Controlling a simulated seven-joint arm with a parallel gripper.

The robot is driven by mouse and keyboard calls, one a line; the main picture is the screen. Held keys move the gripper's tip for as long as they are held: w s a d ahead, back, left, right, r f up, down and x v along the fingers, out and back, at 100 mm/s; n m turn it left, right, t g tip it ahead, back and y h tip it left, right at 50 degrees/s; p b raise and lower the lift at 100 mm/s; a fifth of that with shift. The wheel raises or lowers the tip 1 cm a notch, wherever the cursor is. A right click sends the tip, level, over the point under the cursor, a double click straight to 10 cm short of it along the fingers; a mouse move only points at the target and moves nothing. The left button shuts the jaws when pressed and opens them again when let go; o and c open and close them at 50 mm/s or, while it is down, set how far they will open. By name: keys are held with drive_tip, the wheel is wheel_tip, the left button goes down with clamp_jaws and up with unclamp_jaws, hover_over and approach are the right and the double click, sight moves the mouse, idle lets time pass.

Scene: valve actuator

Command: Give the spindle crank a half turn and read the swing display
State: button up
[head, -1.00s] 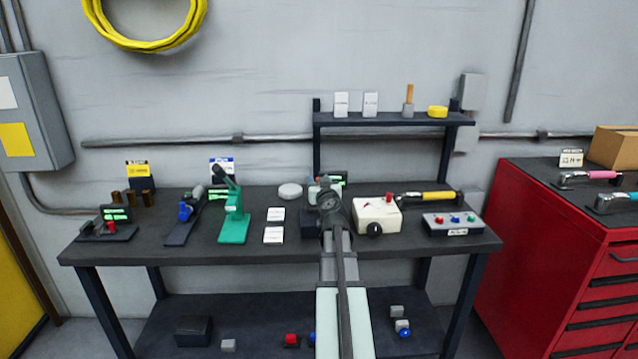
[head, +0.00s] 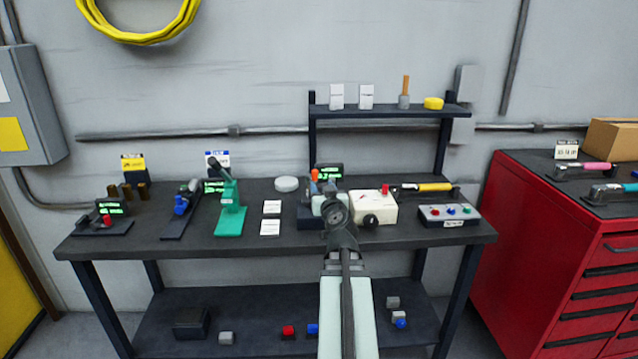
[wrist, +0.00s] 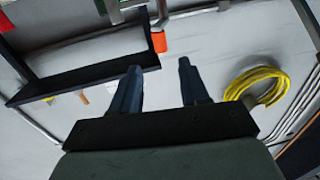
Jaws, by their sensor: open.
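A device with an upright orange knob (head: 315,175) stands at the back middle of the bench, with a dark base (head: 308,219) and a pale body; it looks like the spindle crank. A small black display with green digits (head: 330,171) stands right behind it; the reading is too small to make out. My arm hides part of the device. In the wrist view my gripper (wrist: 159,67) is open and empty, its two fingers apart. The orange knob (wrist: 159,42) shows there just beyond the fingertips, not between them as far as I can tell.
A cream box with a red button and black dial (head: 374,207) stands close to the right of my gripper. White cards (head: 271,227) and a green press (head: 230,215) are to the left. A raised shelf (head: 385,111) stands behind. The bench's front strip is mostly clear.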

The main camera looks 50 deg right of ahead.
sight(317, 173)
drive_tip(key=shift+s+a, duration=0.45)
drive_tip(key=shift+s, duration=0.1)
drive_tip(key=s+d+m+g+h, duration=0.1)
drive_tip(key=s+d+m, duration=0.1)
drive_tip(key=s+d, duration=1)
drive_tip(key=w+a+n+t+y, duration=0.55)
drive_tip(key=w+n+y, duration=0.25)
drive_tip(key=y, duration=0.2)
drive_tip(key=shift+g, duration=0.45)
drive_tip(key=w, duration=1.3)
drive_tip(key=shift+w+d+r, duration=0.3)
drive_tip(key=shift+d+r, duration=0.05)
